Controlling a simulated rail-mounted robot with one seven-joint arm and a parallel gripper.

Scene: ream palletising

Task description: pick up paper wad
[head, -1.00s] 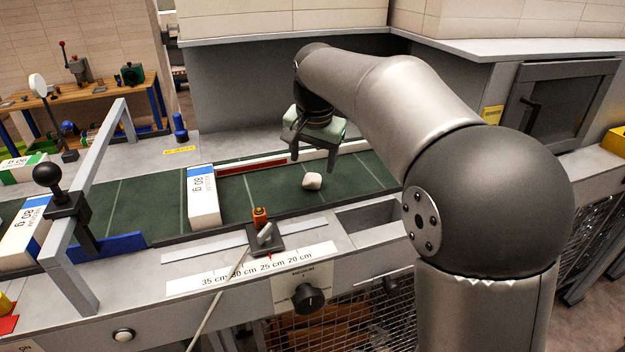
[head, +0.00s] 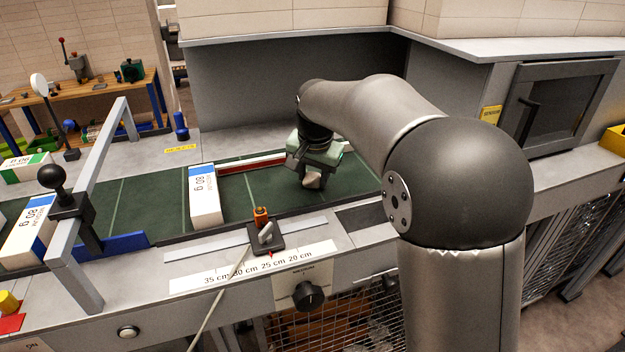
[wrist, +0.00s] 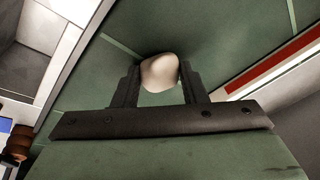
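The paper wad (head: 312,179) is a small off-white lump low over the green belt, under my gripper (head: 311,181). In the wrist view the wad (wrist: 160,72) sits between the two dark fingertips of my gripper (wrist: 160,80). Both fingers lie against its sides with no clear gap, so the gripper looks shut on it. Whether the wad still touches the belt cannot be told.
A white paper ream (head: 205,197) marked 80 g lies on the green belt (head: 150,200) to the left. A red-and-white strip (head: 250,164) runs along the far belt edge. A grey frame (head: 95,165) spans the belt further left. An orange-topped sensor (head: 261,218) stands at the near edge.

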